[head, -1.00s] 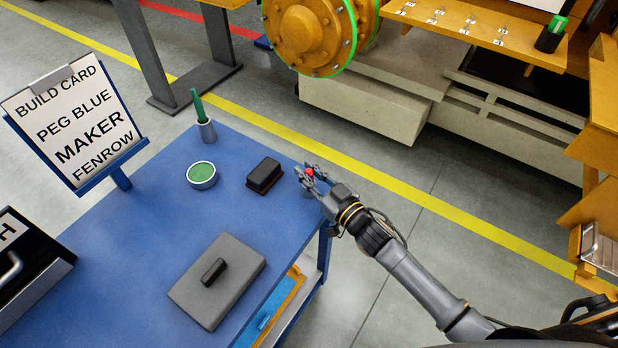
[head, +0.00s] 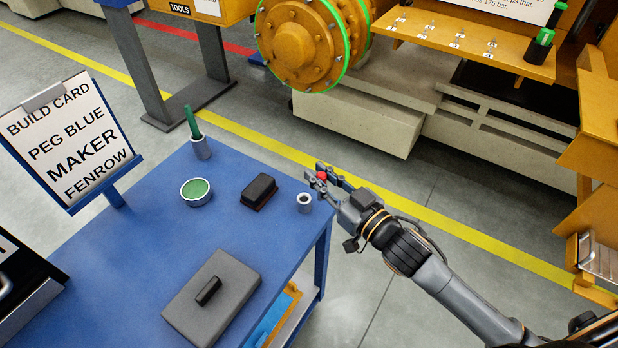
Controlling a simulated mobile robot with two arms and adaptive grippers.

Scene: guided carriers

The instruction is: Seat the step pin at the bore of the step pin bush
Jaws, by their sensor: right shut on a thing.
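The step pin bush (head: 304,203) is a small pale cylinder with a dark round bore on top. It stands upright near the right corner of the blue table. My right gripper (head: 322,178) is shut on a small red piece (head: 321,175), which I take to be the step pin; the fingers hide most of it. The gripper is up and to the right of the bush in the head view, apart from it, at the table's edge. The bore looks empty. My left gripper is not in view.
On the blue table (head: 150,260) are a dark brush-like block (head: 259,191), a round green-topped tin (head: 196,192), a cup with a green stick (head: 200,147), a grey plate with a handle (head: 211,298) and a build card (head: 68,140). Open floor lies right of the table.

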